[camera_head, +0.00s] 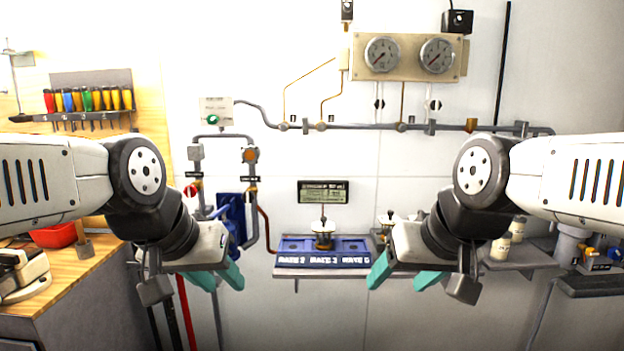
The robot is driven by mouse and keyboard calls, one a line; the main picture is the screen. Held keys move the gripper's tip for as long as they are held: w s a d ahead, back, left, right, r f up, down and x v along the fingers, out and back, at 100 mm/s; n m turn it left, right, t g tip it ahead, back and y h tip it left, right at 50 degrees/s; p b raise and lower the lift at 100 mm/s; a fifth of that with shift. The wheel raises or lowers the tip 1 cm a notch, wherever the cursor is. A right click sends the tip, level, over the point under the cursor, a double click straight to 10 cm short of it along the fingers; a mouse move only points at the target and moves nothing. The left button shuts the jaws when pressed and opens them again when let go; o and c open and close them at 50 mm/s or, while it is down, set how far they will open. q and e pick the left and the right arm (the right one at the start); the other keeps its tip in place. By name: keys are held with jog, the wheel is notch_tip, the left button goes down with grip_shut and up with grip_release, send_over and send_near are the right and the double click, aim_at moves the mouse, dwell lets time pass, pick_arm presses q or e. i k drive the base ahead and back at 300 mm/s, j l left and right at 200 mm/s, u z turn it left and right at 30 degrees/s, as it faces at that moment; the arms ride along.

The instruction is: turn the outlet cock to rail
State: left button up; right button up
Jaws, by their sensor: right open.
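I cannot tell for sure which fitting is the outlet cock, and no "rail" mark is readable. Pipework on the wall at left carries a small red handle (191,190) and an orange-brown fitting (250,155) with a small dark label below it. Another orange-brown fitting (471,125) sits on the long horizontal pipe (365,127). My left gripper (220,279) is open and empty, in front of and below the left pipework. My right gripper (402,278) is open and empty, in front of the right end of the small shelf. Neither gripper touches a fitting.
A shelf (300,272) holds a blue tray (293,245) with lettered labels. Two gauges (382,54) (437,56) hang above. A wooden bench (75,275) with a red bin (53,236) stands left; a grey shelf (525,258) with jars is right. Space between my grippers is clear.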

aim_at(248, 197)
jog(key=i+u, duration=0.3)
jog(key=i, duration=0.2)
jog(key=i+l+u, duration=0.1)
jog(key=i+u, duration=0.15)
jog(key=i, duration=0.25)
